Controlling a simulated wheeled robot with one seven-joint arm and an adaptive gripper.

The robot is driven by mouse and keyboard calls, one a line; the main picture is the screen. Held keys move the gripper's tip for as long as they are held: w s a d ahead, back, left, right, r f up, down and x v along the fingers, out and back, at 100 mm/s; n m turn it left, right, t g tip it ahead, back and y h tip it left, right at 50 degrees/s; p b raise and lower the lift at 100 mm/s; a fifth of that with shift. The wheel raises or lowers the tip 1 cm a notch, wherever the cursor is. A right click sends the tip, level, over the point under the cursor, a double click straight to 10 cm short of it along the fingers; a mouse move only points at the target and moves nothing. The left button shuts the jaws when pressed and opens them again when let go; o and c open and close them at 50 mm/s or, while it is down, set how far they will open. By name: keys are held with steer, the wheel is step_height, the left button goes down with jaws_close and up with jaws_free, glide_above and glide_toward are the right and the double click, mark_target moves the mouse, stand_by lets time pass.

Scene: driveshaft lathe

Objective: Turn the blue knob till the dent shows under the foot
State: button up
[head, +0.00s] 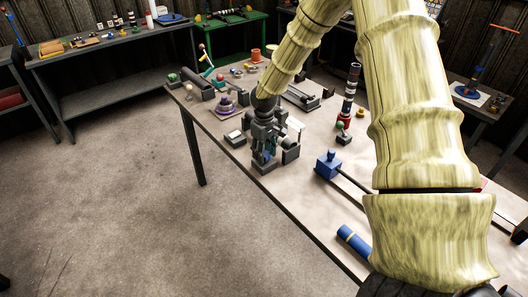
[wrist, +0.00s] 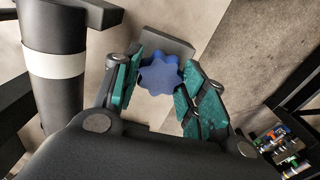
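The blue lobed knob (wrist: 160,76) lies between my gripper's two teal-padded fingers (wrist: 164,84) in the wrist view, in front of a grey block (wrist: 165,46). The left pad lies close along the knob's left side and the right pad close to its right lobes. I cannot tell whether both pads press on it. In the head view my dark gripper (head: 264,137) points down at a small grey fixture (head: 264,166) near the table's front edge, and largely hides the knob. I cannot make out the dent or the foot in either view.
A dark cylinder with a pale band (wrist: 55,63) stands close left of my gripper in the wrist view. In the head view a blue block (head: 328,165) with a rod is right of the fixture, and a banded post (head: 350,94) stands behind.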

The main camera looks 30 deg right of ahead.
mark_target(264, 153)
steer(key=o, duration=0.4)
steer(key=shift+c, duration=0.2)
step_height(264, 153, up, 12)
stand_by(0.5)
stand_by(0.4)
